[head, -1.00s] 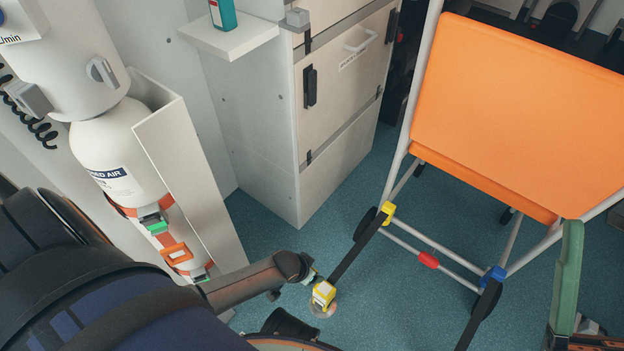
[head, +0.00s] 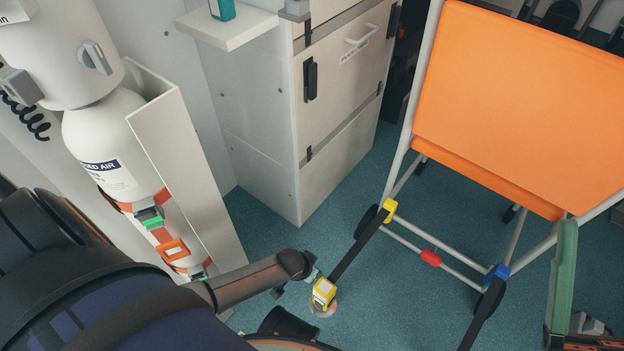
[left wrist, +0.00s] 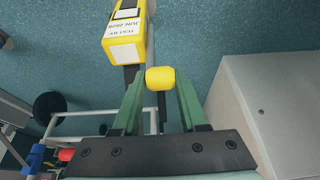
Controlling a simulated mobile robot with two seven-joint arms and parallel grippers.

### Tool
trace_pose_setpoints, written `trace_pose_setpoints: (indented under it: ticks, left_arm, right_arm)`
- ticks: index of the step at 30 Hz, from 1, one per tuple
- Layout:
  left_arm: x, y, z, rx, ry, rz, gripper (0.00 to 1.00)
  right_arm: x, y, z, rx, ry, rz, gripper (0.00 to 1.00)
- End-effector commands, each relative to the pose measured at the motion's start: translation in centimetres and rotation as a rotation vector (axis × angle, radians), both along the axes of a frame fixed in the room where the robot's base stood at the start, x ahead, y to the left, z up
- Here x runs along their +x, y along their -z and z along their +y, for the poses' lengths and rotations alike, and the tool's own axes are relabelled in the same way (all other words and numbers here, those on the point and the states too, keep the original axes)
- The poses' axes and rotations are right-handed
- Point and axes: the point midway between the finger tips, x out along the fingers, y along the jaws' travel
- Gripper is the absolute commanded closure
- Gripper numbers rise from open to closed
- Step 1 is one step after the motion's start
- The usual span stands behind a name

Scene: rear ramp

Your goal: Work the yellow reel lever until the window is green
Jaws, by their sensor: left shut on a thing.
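The yellow reel box (head: 324,292) sits low by the floor, on the line of a black strap. It is close in the left wrist view (left wrist: 124,40), with a white label reading "TEST BY". My left gripper (head: 312,275) is beside the box. In the left wrist view its green fingers (left wrist: 160,90) are shut on the yellow lever knob (left wrist: 160,77). The window's colour cannot be made out. A green upright piece at the right edge looks like a finger of my right gripper (head: 563,285); its opening cannot be seen.
An orange-backed chair (head: 520,100) stands at the right, with a yellow clip (head: 390,209) and a blue clip (head: 497,273) on its frame. A pale cabinet (head: 250,140) and a white air cylinder (head: 105,150) stand at the left. Teal floor (head: 315,225) is clear between.

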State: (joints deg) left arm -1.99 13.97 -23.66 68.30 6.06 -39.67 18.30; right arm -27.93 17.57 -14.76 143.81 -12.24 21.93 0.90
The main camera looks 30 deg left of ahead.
Motion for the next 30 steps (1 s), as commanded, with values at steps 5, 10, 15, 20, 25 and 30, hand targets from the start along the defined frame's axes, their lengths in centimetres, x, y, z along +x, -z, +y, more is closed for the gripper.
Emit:
trace_pose_setpoints:
  ticks: [5,10,15,20,25,30]
  left_arm:
    - [-0.03,0.01,-0.01,0.0,0.0,0.0,0.91]
    - [-0.04,0.02,-0.01,0.0,0.0,0.001,1.0]
    - [-0.05,0.02,0.0,0.0,0.0,0.001,1.0]
    - [-0.05,0.02,0.0,0.0,0.0,0.001,1.0]
    - [-0.05,0.03,0.0,0.0,0.001,0.001,1.0]
    - [-0.05,0.03,0.01,0.0,0.001,0.001,1.0]
  right_arm:
    - [-0.01,0.01,0.0,0.001,0.0,0.0,0.31]
    - [-0.02,0.0,0.0,0.002,-0.001,0.001,0.31]
    - [-0.02,0.0,0.0,0.002,-0.001,0.001,0.31]
    - [-0.02,0.01,0.0,0.001,-0.001,0.0,0.31]
    - [-0.02,0.01,0.0,0.001,-0.001,0.0,0.31]
    - [-0.02,0.01,0.0,0.001,-0.001,0.0,0.31]
